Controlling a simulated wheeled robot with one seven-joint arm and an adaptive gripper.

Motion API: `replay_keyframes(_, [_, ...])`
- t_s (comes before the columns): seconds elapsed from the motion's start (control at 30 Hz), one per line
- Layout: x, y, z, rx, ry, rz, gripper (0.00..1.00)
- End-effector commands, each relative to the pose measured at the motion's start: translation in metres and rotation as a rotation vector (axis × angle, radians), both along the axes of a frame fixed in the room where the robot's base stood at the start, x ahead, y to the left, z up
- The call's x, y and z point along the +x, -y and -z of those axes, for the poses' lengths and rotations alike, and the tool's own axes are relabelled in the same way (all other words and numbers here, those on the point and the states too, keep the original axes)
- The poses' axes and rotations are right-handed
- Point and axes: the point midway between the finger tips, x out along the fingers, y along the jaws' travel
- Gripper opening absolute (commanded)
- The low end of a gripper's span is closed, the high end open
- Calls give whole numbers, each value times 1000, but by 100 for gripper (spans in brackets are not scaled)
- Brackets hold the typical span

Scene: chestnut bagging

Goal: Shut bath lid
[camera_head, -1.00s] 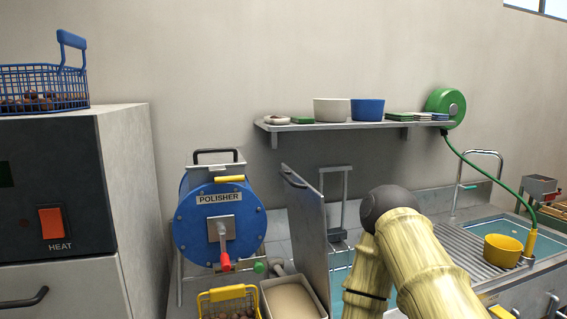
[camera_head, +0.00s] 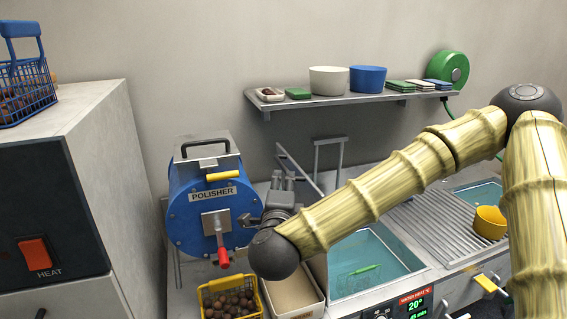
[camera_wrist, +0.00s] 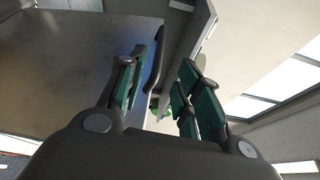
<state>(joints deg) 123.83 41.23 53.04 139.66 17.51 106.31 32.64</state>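The bath lid (camera_head: 302,171) stands raised above the bath (camera_head: 372,262) in the head view. It shows nearly edge-on and is partly hidden by my gripper and arm. My gripper (camera_head: 281,182) is beside the lid, between it and the polisher. In the wrist view, a wide grey panel that looks like the lid (camera_wrist: 70,60) fills the left side. A dark handle (camera_wrist: 156,70) runs along its edge. My gripper's fingers (camera_wrist: 158,92) are apart, with the handle between them, closer to the left finger. I cannot tell whether they touch it.
The blue polisher (camera_head: 205,205) stands just left of my gripper. A yellow basket of chestnuts (camera_head: 230,298) and a beige bin (camera_head: 291,293) are in front. A wall shelf (camera_head: 345,101) with bowls hangs behind. The draining rack (camera_head: 440,228) lies to the right.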

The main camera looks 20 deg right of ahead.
Motion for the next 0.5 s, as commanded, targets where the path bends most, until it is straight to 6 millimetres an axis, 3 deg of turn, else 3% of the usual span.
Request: replay_keyframes(0.5, [71,27,0,-3,-3,1,34])
